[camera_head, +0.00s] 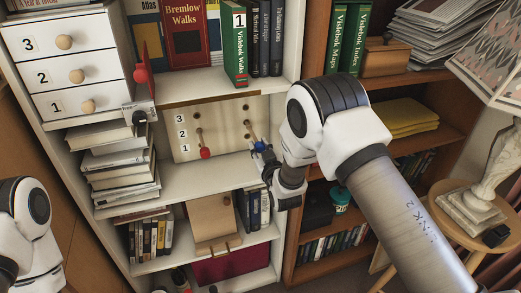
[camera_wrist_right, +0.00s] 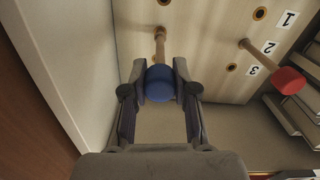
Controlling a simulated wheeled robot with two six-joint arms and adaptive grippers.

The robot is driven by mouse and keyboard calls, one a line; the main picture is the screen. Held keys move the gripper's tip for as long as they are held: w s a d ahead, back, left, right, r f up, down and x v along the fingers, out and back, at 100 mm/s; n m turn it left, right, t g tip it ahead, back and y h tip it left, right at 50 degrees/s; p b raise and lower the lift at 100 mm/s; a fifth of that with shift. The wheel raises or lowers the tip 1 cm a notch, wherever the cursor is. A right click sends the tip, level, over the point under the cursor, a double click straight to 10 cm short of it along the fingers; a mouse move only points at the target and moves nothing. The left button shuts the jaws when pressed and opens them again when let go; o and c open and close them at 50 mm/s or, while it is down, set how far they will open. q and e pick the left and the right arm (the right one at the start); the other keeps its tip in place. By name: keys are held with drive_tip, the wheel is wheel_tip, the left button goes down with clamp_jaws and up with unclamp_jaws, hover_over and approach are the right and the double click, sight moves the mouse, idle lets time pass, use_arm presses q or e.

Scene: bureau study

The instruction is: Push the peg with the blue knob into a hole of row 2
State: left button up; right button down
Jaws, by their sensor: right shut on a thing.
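The pale pegboard (camera_head: 222,120) stands on a shelf, with row labels 1, 2 and 3. The peg with the blue knob (camera_head: 260,146) sticks out from its right side in the head view. My right gripper (camera_wrist_right: 160,85) is shut on the blue knob (camera_wrist_right: 161,92), one finger on each side. The wooden shaft (camera_wrist_right: 160,45) runs straight to the board; its far end meets the board in line with row 2. I cannot tell how deep it sits. A red-knobbed peg (camera_wrist_right: 289,81) stands in row 2 beside label 2. My left gripper is outside the view.
Open holes show in row 1 (camera_wrist_right: 260,13) and row 3 (camera_wrist_right: 231,68). A white side panel (camera_wrist_right: 72,60) stands close beside the right gripper. Stacked books (camera_head: 120,165) lie left of the board, and a wooden box (camera_head: 212,217) stands on the shelf below.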

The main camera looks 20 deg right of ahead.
drive_tip(key=shift+w+b, duration=0.65)
drive_tip(key=shift+w, duration=0.7)
idle(0.3)
drive_tip(key=shift+c, duration=1.7)
unclamp_jaws()
drive_tip(key=shift+s+p, duration=0.75)
drive_tip(key=shift+s, duration=1.8)
drive_tip(key=s, duration=0.5)
drive_tip(key=shift+d+p, duration=0.1)
drive_tip(key=shift+p, duration=0.2)
drive_tip(key=shift+w, duration=0.1)
